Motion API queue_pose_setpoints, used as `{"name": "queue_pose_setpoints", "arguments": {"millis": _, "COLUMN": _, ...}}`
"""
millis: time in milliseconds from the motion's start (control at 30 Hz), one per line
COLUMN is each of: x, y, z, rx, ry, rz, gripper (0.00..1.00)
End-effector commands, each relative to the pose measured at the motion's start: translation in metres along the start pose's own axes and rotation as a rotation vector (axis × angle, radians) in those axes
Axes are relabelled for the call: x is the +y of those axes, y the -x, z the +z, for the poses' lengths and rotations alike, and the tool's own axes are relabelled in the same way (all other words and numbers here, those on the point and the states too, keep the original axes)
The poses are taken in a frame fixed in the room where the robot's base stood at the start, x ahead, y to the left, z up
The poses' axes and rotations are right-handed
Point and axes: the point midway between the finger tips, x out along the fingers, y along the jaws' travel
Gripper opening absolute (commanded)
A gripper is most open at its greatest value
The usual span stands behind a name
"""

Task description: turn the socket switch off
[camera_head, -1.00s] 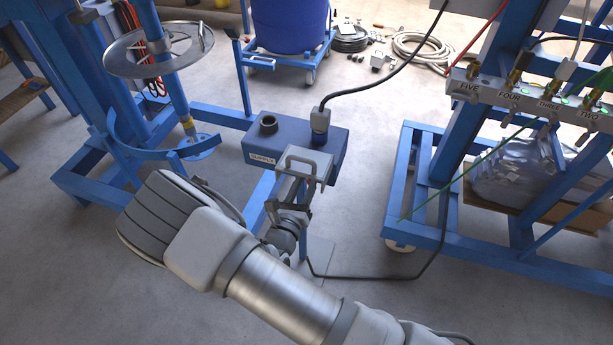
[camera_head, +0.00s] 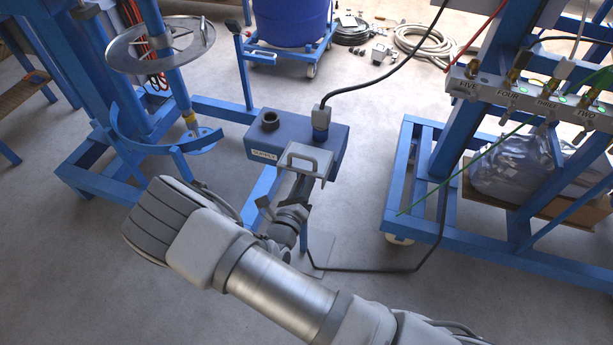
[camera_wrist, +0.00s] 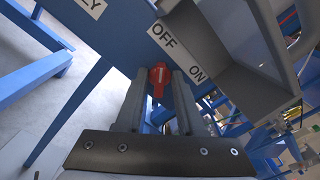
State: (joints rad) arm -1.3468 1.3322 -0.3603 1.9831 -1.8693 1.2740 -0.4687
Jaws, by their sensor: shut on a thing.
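The red switch (camera_wrist: 158,78) shows in the wrist view between the two fingertips of my gripper (camera_wrist: 160,88). The fingers are shut on it. Its pale mark runs nearly upright in the picture, roughly towards the OFF end of the OFF/ON label (camera_wrist: 180,54); its exact setting is hard to tell. The switch belongs to the blue supply box (camera_head: 335,140), which also shows in the head view. There my gripper (camera_head: 297,190) is at the box's near side, partly under a grey bracket, and the switch is hidden.
A grey bracket handle (camera_head: 306,160) juts from the box close to my gripper; it fills the upper right of the wrist view (camera_wrist: 245,90). A blue plug (camera_head: 321,118) with a black cable stands on the box.

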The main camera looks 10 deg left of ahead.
Motion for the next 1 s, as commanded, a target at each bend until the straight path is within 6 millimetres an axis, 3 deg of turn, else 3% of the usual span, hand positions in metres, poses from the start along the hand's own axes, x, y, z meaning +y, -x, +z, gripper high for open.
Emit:
{"name": "queue_pose_setpoints", "arguments": {"millis": 200, "x": 0.0, "y": 0.0, "z": 0.0, "rx": -0.001, "ry": 0.001, "rz": 0.0, "gripper": 0.0}}
{"name": "queue_pose_setpoints", "arguments": {"millis": 233, "x": 0.0, "y": 0.0, "z": 0.0, "rx": -0.001, "ry": 0.001, "rz": 0.0, "gripper": 0.39}}
{"name": "queue_pose_setpoints", "arguments": {"millis": 267, "x": 0.0, "y": 0.0, "z": 0.0, "rx": -0.001, "ry": 0.001, "rz": 0.0, "gripper": 0.44}}
{"name": "queue_pose_setpoints", "arguments": {"millis": 667, "x": 0.001, "y": 0.01, "z": 0.0, "rx": 0.0, "ry": 0.001, "rz": 0.004, "gripper": 0.45}}
{"name": "queue_pose_setpoints", "arguments": {"millis": 767, "x": 0.001, "y": 0.026, "z": 0.001, "rx": -0.002, "ry": 0.001, "rz": 0.004, "gripper": 0.45}}
{"name": "queue_pose_setpoints", "arguments": {"millis": 1000, "x": 0.001, "y": 0.084, "z": 0.001, "rx": -0.003, "ry": 0.001, "rz": 0.005, "gripper": 0.45}}
